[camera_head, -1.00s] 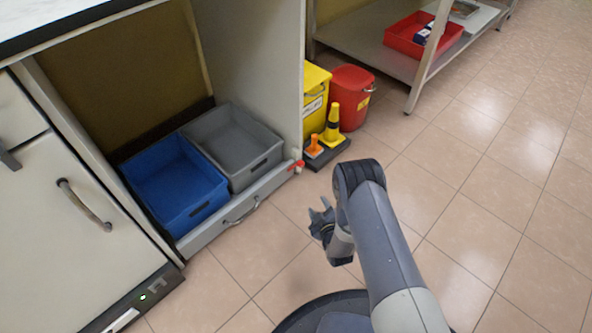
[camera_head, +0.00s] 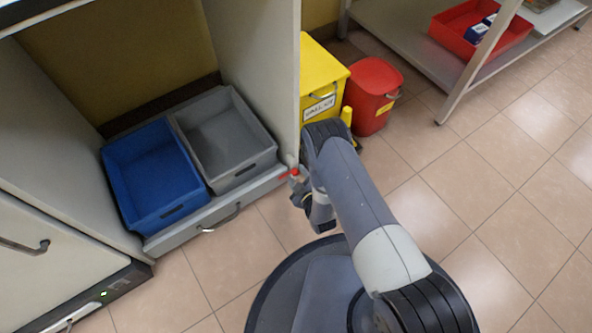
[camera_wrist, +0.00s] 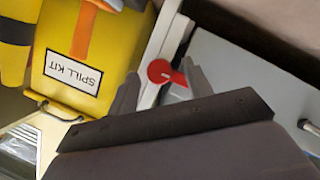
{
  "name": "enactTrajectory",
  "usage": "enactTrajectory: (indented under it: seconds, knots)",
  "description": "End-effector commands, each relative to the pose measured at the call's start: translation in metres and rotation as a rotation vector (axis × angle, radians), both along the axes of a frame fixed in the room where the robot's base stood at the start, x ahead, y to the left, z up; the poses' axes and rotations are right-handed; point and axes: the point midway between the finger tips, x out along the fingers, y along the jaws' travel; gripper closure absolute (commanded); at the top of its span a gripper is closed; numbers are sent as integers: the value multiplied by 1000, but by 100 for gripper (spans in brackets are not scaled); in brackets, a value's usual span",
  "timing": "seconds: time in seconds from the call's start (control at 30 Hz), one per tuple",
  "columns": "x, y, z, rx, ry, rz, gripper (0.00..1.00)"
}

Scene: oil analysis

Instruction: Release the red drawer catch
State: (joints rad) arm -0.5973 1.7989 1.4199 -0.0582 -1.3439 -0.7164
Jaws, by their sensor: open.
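The red catch (camera_head: 284,175) shows beside my gripper at the right end of the low drawer front (camera_head: 262,188). In the wrist view the catch (camera_wrist: 160,71) is a round red knob with a short lever pointing right. My gripper (camera_head: 297,190) is close to the catch. In the wrist view my gripper (camera_wrist: 159,72) is open, with one finger on each side of the catch. I cannot tell whether either finger touches it. My arm hides part of the cabinet post's foot in the head view.
The drawer holds a blue bin (camera_head: 150,172) and a grey bin (camera_head: 225,135). A yellow spill kit box (camera_head: 318,80) and a red bucket (camera_head: 374,95) stand right of the cabinet. A steel shelf (camera_head: 440,70) is beyond. Tiled floor to the right is clear.

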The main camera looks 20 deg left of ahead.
Motion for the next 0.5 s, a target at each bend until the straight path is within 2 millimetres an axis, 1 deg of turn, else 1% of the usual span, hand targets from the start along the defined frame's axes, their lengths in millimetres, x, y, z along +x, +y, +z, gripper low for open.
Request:
enactTrajectory:
  seconds: [0.23,0.5]
  knots:
    - [0,0,0,0,0,0,52]
    - [0,0,0,0,0,0,74]
